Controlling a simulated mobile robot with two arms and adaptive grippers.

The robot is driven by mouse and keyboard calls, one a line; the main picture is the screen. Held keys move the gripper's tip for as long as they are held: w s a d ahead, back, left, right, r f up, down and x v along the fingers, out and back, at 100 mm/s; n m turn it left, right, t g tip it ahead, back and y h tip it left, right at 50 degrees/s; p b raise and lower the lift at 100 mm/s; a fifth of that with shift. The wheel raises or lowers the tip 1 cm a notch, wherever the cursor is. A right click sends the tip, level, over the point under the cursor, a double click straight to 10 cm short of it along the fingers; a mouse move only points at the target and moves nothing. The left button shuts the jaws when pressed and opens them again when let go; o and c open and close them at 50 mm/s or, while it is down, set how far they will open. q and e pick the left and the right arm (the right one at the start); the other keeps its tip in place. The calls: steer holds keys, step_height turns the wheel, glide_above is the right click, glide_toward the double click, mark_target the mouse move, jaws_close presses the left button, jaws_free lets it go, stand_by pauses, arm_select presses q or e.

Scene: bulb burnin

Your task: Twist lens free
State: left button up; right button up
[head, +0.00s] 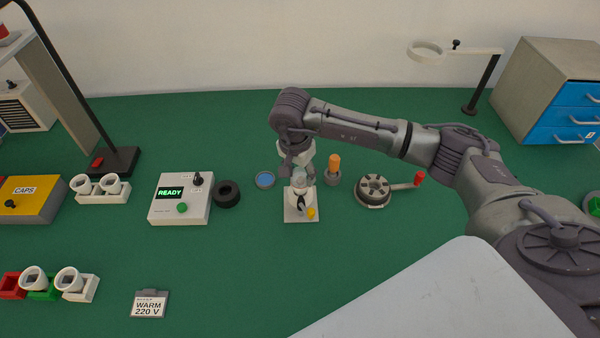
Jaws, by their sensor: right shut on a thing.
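My right gripper (299,174) points down from above and is shut on the lens. The fingers and wrist partly cover the lens, so I cannot tell whether it is still seated. My left gripper is out of view.
A grey cup with an orange cylinder (334,165) and a round device with a red-ended handle (372,191) stand close on the right.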

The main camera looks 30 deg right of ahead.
mark_target(296, 178)
steer(key=o, duration=1.2)
steer(key=r, duration=0.4)
steer(key=a+r, duration=0.1)
steer(key=r, duration=0.7)
steer(key=shift+s+a, duration=0.3)
steer(key=shift+s, duration=0.1)
steer(key=shift+f, duration=0.1)
